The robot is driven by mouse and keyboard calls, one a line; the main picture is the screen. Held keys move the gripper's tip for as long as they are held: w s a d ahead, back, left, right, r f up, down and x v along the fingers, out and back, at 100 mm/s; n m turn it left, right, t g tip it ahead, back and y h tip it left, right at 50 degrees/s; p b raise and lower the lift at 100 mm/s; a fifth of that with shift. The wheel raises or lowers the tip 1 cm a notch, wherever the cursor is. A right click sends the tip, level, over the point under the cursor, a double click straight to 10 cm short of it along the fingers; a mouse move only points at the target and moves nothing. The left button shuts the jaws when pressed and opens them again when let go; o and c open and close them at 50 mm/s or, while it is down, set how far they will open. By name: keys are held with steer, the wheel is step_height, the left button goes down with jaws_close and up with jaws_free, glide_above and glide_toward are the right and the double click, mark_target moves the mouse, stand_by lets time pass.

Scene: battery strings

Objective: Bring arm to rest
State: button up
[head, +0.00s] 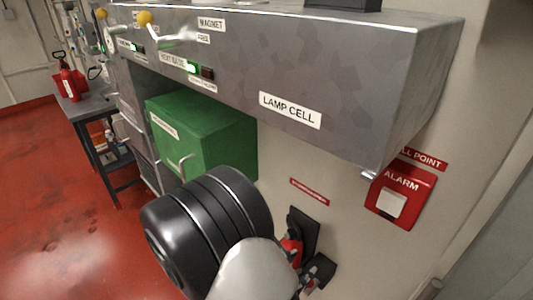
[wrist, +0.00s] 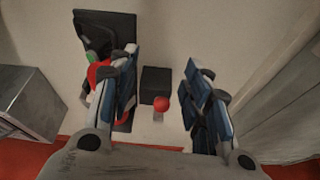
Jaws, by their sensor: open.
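My gripper (wrist: 160,100) is open in the wrist view, its two blue-padded fingers apart with nothing held between them. Between the fingers, farther off, a red knob (wrist: 161,103) on a small black wall box shows. In the head view my arm's black and white links fill the lower middle. Part of my gripper (head: 318,270) shows there at the wall, below the small red label, and the arm hides much of it. A black wall panel (wrist: 104,38) with red and green parts stands behind the left finger. I cannot tell whether the finger touches it.
A grey metal housing marked LAMP CELL (head: 290,110) juts out above the arm. A green box (head: 205,135) sits under it. A red alarm call point (head: 400,195) is on the wall at right. A side table (head: 92,104) with red canisters stands at left. The red floor at left is open.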

steer(key=s+d+r+m+g, duration=0.95)
steer(key=d+r+m, duration=0.2)
steer(key=m, duration=0.25)
steer(key=s+a+r+m+t+y, duration=0.4)
steer(key=s+r+m+y, duration=0.4)
steer(key=m, duration=0.3)
steer(key=shift+s+a+r+m+y, duration=0.4)
steer(key=shift+a+r+y, duration=0.1)
steer(key=shift+y, duration=0.4)
steer(key=shift+c, duration=0.5)
